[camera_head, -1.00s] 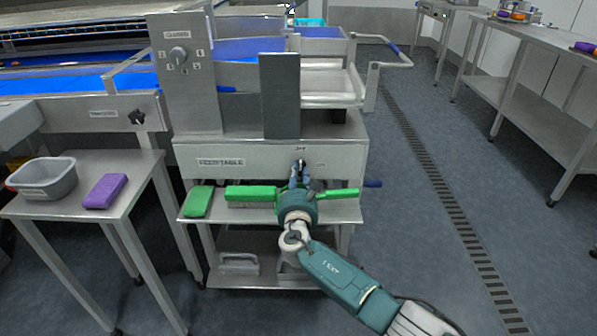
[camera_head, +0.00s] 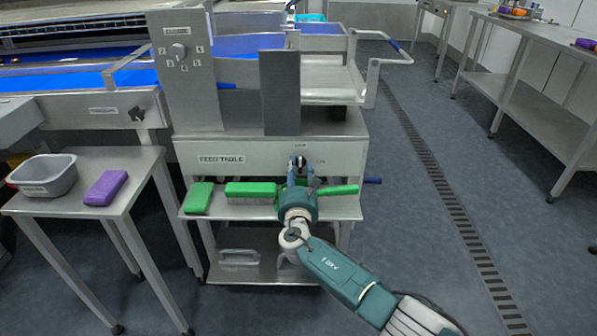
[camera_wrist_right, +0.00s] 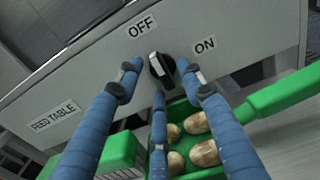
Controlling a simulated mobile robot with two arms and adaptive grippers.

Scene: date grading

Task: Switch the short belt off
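A black rotary switch (camera_head: 300,162) with a pale stripe sits on the grey front panel (camera_head: 190,148) labelled FEED TABLE. It also shows in the right wrist view (camera_wrist_right: 161,69), with an OFF label (camera_wrist_right: 142,27) above it and an ON label (camera_wrist_right: 205,45) to its right. Its stripe runs toward the upper left, roughly toward OFF. My right gripper (camera_head: 300,170) is in front of the switch, with its blue fingers spread on both sides and a third finger below. I cannot tell whether they touch it. My left gripper is not in view.
Below the switch, a shelf holds a green pad (camera_head: 198,198), a green brush (camera_head: 250,191) and a green scoop (camera_head: 345,190) with several brown dates (camera_wrist_right: 197,123). Another knob (camera_head: 137,114) and a numbered dial (camera_head: 178,52) are at left. A side table holds a grey tub (camera_head: 45,175) and purple pad (camera_head: 105,187).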

